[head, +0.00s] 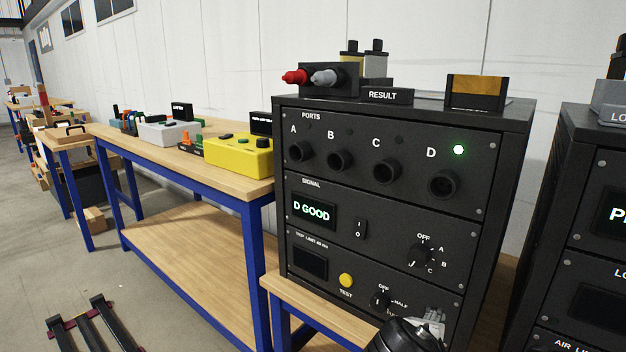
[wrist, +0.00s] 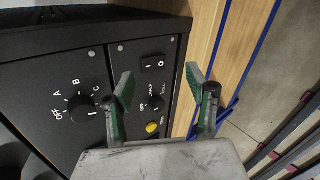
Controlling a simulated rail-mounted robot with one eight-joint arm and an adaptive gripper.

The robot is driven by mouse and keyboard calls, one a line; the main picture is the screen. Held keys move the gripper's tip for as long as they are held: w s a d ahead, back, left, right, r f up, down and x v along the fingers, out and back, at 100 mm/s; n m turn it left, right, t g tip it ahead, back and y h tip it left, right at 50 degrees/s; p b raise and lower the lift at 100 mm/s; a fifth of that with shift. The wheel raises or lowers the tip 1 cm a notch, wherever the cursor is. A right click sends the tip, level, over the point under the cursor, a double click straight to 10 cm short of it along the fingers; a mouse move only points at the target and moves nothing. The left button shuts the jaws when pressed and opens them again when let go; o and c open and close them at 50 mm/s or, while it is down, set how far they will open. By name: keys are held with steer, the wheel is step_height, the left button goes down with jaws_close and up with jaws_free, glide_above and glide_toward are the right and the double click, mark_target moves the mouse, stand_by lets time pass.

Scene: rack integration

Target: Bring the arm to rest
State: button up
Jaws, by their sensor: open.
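My gripper (wrist: 164,92) is open and empty in the wrist view, its two green-lined fingers spread apart. It also shows partly in the head view, at the bottom edge (head: 433,324), low in front of the black rack (head: 510,170). In the wrist view the rack's lower half knob (wrist: 156,103) and yellow button (wrist: 152,128) appear between the fingers. The larger selector knob (wrist: 82,108) is left of them. I cannot tell how far the fingertips are from the panel. The rack's display (head: 312,211) reads "D GOOD", and a green light (head: 458,149) glows by port D.
A red and a grey plug sit in a black holder (head: 340,80) on the rack. A wooden bench (head: 240,187) with a yellow box (head: 238,155) stands to the left. Another black rack (head: 592,160) stands close on the right. Open floor (head: 170,310) lies at the front left.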

steer(key=s+r+m+g+y, duration=0.15)
steer(key=s+m+y, duration=0.45)
steer(key=m, duration=0.6)
step_height(320, 180, up, 18)
steer(key=p, duration=1.7)
steer(key=shift+a+r+m+y+p, duration=0.15)
steer(key=shift+a+m+y+p, duration=0.2)
steer(key=shift+a+m, duration=0.1)
steer(key=shift+s+t, duration=0.1)
steer(key=shift+t, duration=0.15)
stand_by(1.1)
